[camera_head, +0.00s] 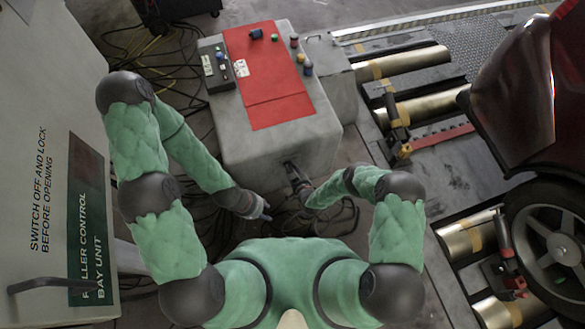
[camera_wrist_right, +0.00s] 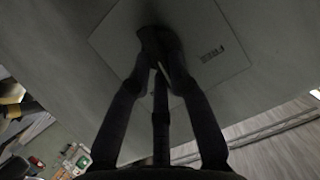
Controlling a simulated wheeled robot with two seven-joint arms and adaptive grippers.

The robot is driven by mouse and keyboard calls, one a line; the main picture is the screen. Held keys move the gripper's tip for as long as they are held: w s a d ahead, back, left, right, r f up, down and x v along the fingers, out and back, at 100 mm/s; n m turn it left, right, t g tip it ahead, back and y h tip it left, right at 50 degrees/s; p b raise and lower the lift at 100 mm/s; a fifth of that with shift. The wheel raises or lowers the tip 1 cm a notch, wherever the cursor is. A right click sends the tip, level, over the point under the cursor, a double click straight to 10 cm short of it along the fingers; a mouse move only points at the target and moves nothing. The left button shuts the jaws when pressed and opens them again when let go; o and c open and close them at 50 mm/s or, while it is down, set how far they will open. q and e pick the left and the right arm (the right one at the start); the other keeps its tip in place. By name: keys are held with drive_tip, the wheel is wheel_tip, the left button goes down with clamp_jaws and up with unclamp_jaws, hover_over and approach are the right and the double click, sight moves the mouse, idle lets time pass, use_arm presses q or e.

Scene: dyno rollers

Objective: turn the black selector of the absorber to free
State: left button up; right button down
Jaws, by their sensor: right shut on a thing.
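The absorber is the grey box (camera_head: 235,140) with a red top panel, in the upper middle of the head view. Its black selector (camera_wrist_right: 155,42) shows in the wrist view on a pale plate (camera_wrist_right: 115,42) on the box's face. My right gripper (camera_wrist_right: 158,66) is shut on the selector, and its fingers hide part of it. In the head view my right gripper (camera_head: 294,174) is against the box's near face. My left gripper (camera_head: 262,212) hangs below and left of it, apart from the box; its fingers are too small to judge. A small dark label (camera_wrist_right: 212,54) right of the selector is unreadable.
Coloured knobs (camera_head: 294,41) and a dark control strip (camera_head: 215,65) are on the box's top. A roller control cabinet (camera_head: 45,130) stands at left. Metal rollers (camera_head: 405,65) and a dark red vehicle (camera_head: 520,90) are at right. Black cables (camera_head: 160,45) lie on the floor.

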drive_tip(key=n+h, duration=0.1)
drive_tip(key=n, duration=0.1)
drive_tip(key=a+n+t+h, duration=0.1)
drive_tip(key=n+h, duration=0.1)
drive_tip(key=n+t+h, duration=0.1)
drive_tip(key=n, duration=0.2)
drive_tip(key=shift+s+a+f+b, duration=0.1)
drive_tip(key=shift+s+a+b, duration=0.25)
drive_tip(key=shift+n+h, duration=0.3)
drive_tip(key=shift+h, duration=0.1)
idle(0.3)
drive_tip(key=c, duration=1.1)
unclamp_jaws()
drive_tip(key=shift+c, duration=0.2)
drive_tip(key=v, duration=1.2)
drive_tip(key=shift+f, duration=0.15)
drive_tip(key=shift+w, duration=0.1)
